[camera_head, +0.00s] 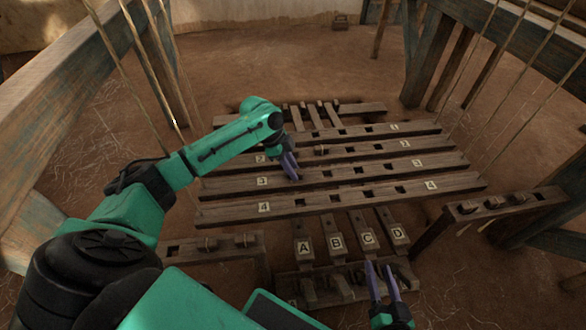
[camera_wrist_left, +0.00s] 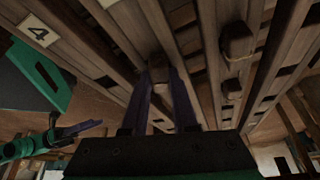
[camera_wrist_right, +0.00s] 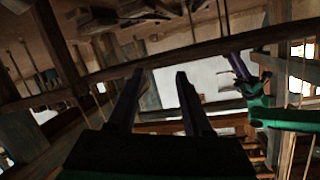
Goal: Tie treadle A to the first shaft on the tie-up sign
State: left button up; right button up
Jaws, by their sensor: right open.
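Four numbered shafts lie across the middle of the head view: shaft 1 (camera_head: 345,133), shaft 2 (camera_head: 370,151), shaft 3 (camera_head: 400,170) and shaft 4 (camera_head: 330,200). Treadles A (camera_head: 305,245), B (camera_head: 335,243), C (camera_head: 366,239) and D (camera_head: 397,235) are in front of them. My left gripper (camera_head: 290,172) is down by shaft 3. In its wrist view a small wooden piece (camera_wrist_left: 160,62) shows between the fingertips; whether they grip it is unclear. My right gripper (camera_head: 382,272) is open and empty below treadle D. I see no readable tie-up sign.
Wooden pegs (camera_wrist_left: 238,42) stand out from a shaft in the left wrist view. A low slotted rail with pegs (camera_head: 215,247) stands at left, another (camera_head: 505,202) at right. Thin cords (camera_head: 150,65) hang at both sides. Heavy frame beams (camera_head: 60,65) enclose the loom.

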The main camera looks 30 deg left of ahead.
pick_arm(q)
jog(key=o, duration=0.4)
jog(key=shift+o, duration=0.2)
jog(key=shift+r, duration=0.1)
pick_arm(e)
jog(key=shift+r, duration=0.1)
pick_arm(q)
jog(key=p+v, duration=0.3)
jog(key=v, duration=0.2)
jog(key=shift+w+r, duration=0.1)
jog(key=p+v, duration=0.3)
jog(key=v, duration=0.6)
pick_arm(e)
jog(key=s+r+g, duration=0.2)
jog(key=s+r, duration=0.1)
jog(key=shift+r+n+g, duration=0.2)
jog(key=shift+n+g, duration=0.1)
